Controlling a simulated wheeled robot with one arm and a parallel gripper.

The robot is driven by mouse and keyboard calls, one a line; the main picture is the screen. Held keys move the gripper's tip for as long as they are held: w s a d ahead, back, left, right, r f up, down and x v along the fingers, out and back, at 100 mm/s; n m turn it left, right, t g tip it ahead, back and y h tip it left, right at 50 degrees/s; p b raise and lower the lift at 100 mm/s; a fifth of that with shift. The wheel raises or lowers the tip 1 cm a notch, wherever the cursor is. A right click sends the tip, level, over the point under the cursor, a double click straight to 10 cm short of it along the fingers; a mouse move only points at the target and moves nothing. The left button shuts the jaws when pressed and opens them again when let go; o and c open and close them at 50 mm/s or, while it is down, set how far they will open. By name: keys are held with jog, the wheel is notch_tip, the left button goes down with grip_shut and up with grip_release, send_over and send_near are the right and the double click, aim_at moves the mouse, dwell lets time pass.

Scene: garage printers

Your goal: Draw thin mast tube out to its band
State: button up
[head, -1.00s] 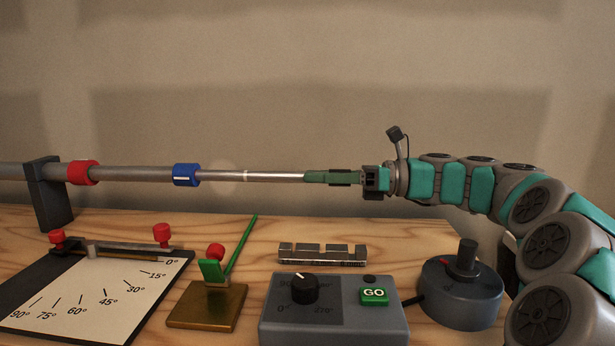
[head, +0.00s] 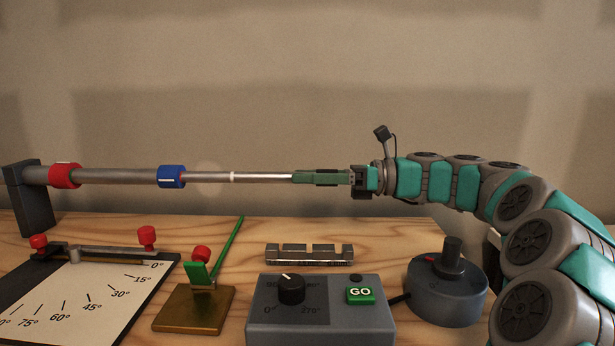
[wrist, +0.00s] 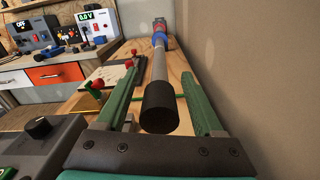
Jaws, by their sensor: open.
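The mast lies level across the head view. Its thick grey tube (head: 118,176) carries a red collar (head: 65,176) and a blue collar (head: 171,176). The thin mast tube (head: 262,177) extends right from the blue collar. My gripper (head: 294,177) is at the thin tube's right end. In the wrist view, its green fingers lie open on either side of the tube's black end cap (wrist: 160,107), with gaps at both sides. The fingers hide this end in the head view.
A dark post (head: 30,205) supports the mast at left. Below are an angle board (head: 75,300), a brass block with a green pointer (head: 193,310), a notched metal bar (head: 310,256), a GO control box (head: 290,325) and a grey round knob unit (head: 447,290). A wall stands behind.

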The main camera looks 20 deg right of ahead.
jog(key=v, duration=0.7)
jog(key=shift+d, duration=0.25)
